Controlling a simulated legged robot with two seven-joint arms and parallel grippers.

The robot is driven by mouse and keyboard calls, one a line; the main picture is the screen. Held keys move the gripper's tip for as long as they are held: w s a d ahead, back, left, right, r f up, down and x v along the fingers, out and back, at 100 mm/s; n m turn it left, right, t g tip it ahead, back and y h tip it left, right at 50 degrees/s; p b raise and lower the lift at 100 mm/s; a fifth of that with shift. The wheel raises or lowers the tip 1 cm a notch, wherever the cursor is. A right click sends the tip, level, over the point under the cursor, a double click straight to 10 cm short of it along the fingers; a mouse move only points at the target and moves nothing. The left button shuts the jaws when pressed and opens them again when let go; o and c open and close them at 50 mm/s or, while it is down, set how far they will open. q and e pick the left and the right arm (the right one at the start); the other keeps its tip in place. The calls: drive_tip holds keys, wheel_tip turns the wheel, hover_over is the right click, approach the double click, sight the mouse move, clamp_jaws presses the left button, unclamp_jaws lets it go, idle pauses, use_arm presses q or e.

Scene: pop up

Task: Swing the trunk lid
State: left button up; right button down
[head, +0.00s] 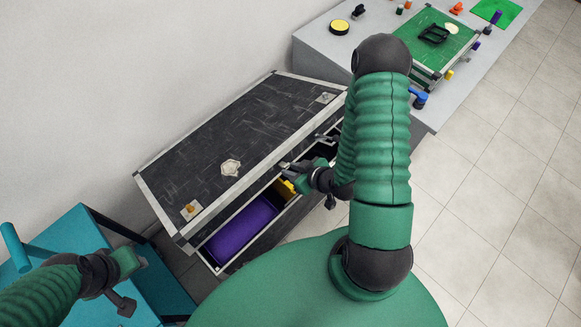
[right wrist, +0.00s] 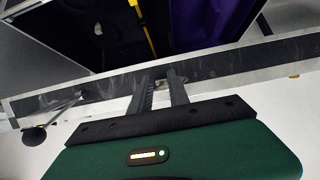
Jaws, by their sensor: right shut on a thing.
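The trunk (head: 262,250) stands against the wall with its black, metal-edged lid (head: 265,130) partly raised. A gap along the front shows a purple thing (head: 240,232) and a yellow thing (head: 283,187) inside. My right gripper (head: 292,172) is at the lid's front edge, near its middle. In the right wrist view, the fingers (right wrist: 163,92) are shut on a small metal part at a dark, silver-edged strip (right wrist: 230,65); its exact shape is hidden. My left gripper (head: 137,283) is low at the left, apart from the trunk; its jaw opening is unclear.
A teal table or stand (head: 70,235) is at the lower left, close to my left arm. A grey bench (head: 318,45) with a green board and several small things stands at the back right. The tiled floor (head: 480,200) at the right is clear.

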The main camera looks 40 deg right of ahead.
drive_tip(key=s+f+b, duration=0.3)
drive_tip(key=f+b, duration=0.1)
drive_tip(key=f, duration=0.3)
drive_tip(key=s+d+f+b, duration=0.1)
drive_tip(key=s+f+b, duration=0.2)
drive_tip(key=f+b, duration=0.2)
drive_tip(key=shift+f, duration=0.9)
drive_tip(key=shift+f+b, duration=0.1)
drive_tip(key=shift+b, duration=0.2)
wheel_tip(320, 180, down, 8)
drive_tip(key=s+b, duration=0.1)
drive_tip(key=b, duration=0.5)
drive_tip(key=c, duration=1.2)
unclamp_jaws()
drive_tip(key=shift+s+d+r, duration=0.1)
drive_tip(key=shift+r, duration=0.1)
drive_tip(key=shift+o, duration=0.2)
